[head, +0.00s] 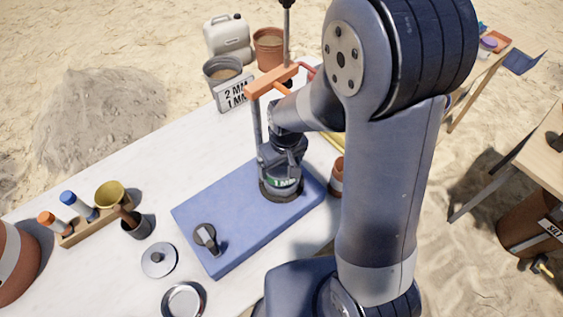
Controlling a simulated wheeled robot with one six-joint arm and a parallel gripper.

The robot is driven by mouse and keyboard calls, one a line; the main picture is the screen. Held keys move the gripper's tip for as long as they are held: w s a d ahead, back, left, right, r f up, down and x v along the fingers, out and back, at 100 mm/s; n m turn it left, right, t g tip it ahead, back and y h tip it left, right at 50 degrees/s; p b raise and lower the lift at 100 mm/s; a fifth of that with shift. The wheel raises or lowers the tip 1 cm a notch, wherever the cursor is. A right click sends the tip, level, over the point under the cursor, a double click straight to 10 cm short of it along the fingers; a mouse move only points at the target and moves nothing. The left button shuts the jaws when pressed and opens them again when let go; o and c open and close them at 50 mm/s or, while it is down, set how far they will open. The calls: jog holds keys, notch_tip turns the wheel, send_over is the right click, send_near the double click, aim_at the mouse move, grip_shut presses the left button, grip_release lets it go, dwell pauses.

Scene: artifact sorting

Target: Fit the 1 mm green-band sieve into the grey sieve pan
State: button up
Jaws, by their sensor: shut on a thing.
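The 1 mm sieve (286,183) shows a green band with a white "1 MM" mark. It stands upright on the right part of the blue shaker base (200,225), low inside a dark ring (283,198). My gripper (282,165) comes from above and is shut on the sieve; the fingers and wrist hide its top and far side. I cannot tell whether the grey sieve pan is beneath the sieve or whether the sieve is seated. A shallow grey metal dish (183,301) lies on the table at the bottom left, apart from my gripper.
The shaker's post and orange crossbar (270,80) stand close behind my gripper. A black knob (206,238) is on the blue base. A grey lid (158,260), a dark cup (134,226) and a tube rack (92,228) are left. A "2 MM 1 MM" sign (235,93) stands behind.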

aim_at(284, 173)
jog(key=shift+f+b, duration=0.65)
jog(key=shift+f, duration=0.2)
jog(key=o, duration=0.7)
jog(key=shift+o, duration=0.2)
jog(key=shift+r, duration=0.1)
notch_tip(284, 173, up, 11)
jog(key=s, duration=0.1)
jog(key=shift+d+f, duration=0.2)
jog(key=shift+d, duration=0.05)
